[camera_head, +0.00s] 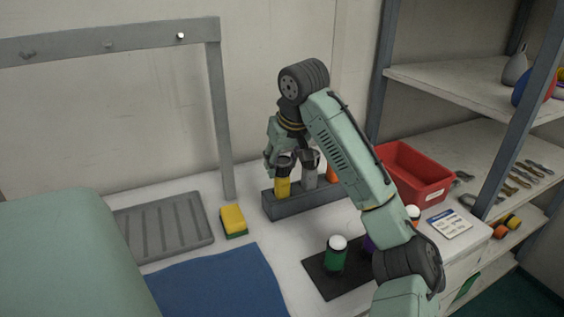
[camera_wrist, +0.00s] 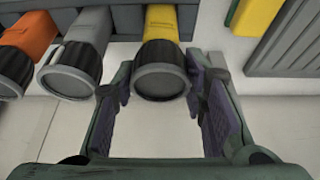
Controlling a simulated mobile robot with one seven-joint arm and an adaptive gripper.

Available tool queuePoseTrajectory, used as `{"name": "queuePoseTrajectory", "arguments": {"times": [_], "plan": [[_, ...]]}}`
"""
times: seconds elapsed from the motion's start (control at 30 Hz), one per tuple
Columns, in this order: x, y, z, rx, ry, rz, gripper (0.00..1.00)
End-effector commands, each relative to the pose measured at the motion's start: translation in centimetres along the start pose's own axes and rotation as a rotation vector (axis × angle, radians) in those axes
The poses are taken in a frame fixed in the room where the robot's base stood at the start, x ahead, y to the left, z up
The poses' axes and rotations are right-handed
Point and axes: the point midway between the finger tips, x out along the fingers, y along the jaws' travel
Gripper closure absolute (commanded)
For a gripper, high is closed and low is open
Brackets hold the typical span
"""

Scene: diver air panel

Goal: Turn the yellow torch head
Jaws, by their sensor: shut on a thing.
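The yellow torch (camera_head: 282,188) stands upright in a grey rack (camera_head: 283,211), at the rack's left end in the head view. Its dark ribbed head with a grey lens face (camera_wrist: 160,82) shows between my fingertips in the wrist view. My gripper (camera_wrist: 158,88) is shut on this head, one finger on each side. In the head view my gripper (camera_head: 284,160) is at the torch's top, and my arm partly covers the rack. A grey torch (camera_head: 309,179) and an orange torch (camera_head: 333,173) stand beside it in the rack.
A yellow and green sponge (camera_head: 233,221) and a grey ribbed tray (camera_head: 165,226) lie left of the rack. A blue cloth (camera_head: 220,285) and a black mat (camera_head: 322,279) with a green container (camera_head: 336,257) are in front. A red bin (camera_head: 414,176) stands to the right.

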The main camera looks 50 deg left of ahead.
Motion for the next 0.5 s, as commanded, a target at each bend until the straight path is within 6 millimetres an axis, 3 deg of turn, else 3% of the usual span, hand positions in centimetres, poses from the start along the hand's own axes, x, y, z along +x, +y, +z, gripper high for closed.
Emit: {"name": "queuePoseTrajectory", "arguments": {"times": [0.27, 0.3, 0.5], "plan": [[-0.07, 0.04, -0.05, 0.007, 0.003, 0.004, 0.89], [-0.07, 0.04, -0.05, 0.007, 0.003, 0.003, 0.59], [-0.04, 0.03, -0.03, 0.006, 0.002, 0.003, 0.46]]}}
